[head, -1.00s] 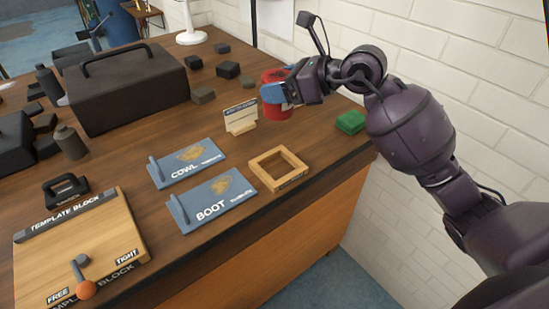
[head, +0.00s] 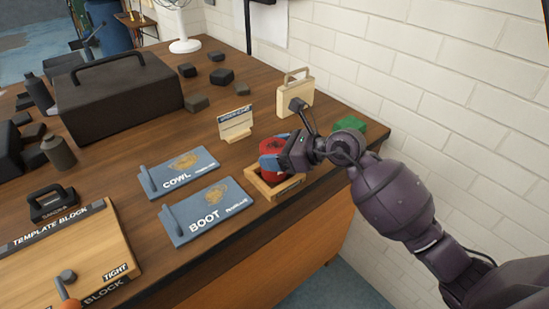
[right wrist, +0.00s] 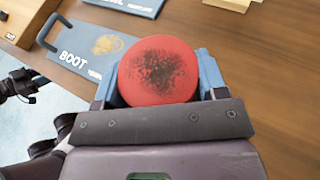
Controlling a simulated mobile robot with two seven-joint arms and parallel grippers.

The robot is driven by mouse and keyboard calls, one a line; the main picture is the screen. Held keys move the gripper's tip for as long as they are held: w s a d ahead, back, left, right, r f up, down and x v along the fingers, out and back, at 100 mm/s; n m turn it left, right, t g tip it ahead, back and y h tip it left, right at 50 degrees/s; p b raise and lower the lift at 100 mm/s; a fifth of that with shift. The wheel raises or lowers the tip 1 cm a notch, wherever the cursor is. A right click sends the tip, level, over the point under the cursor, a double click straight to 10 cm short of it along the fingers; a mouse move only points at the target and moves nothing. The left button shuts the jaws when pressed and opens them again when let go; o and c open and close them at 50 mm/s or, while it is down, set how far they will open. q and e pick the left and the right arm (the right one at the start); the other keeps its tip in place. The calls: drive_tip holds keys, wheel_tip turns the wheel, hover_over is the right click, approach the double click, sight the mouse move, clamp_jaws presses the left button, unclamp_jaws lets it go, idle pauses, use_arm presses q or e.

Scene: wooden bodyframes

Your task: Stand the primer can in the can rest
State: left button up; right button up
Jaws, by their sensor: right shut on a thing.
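The red primer can (head: 274,148) is upright in the blue fingers of my right gripper (head: 275,163), which is shut on its sides. Its lower part is at the square wooden can rest (head: 262,190), within the frame's outline as the head view shows it. I cannot tell whether the can's bottom touches the rest's floor. In the right wrist view the can's round top (right wrist: 158,70), red with dark speckles, sits between the blue fingers; the rest is hidden there.
The blue BOOT template (head: 208,210) and COWL template (head: 178,173) lie left of the rest. A small sign (head: 236,122) stands behind it. A green block (head: 349,124) and a pale wooden case (head: 292,90) are near the wall. The table's front edge is close.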

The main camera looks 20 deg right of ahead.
drive_tip(key=shift+f, duration=0.8)
drive_tip(key=shift+f, duration=0.2)
drive_tip(key=o, duration=1.1)
drive_tip(key=shift+r, duration=0.2)
drive_tip(key=v, duration=1.2)
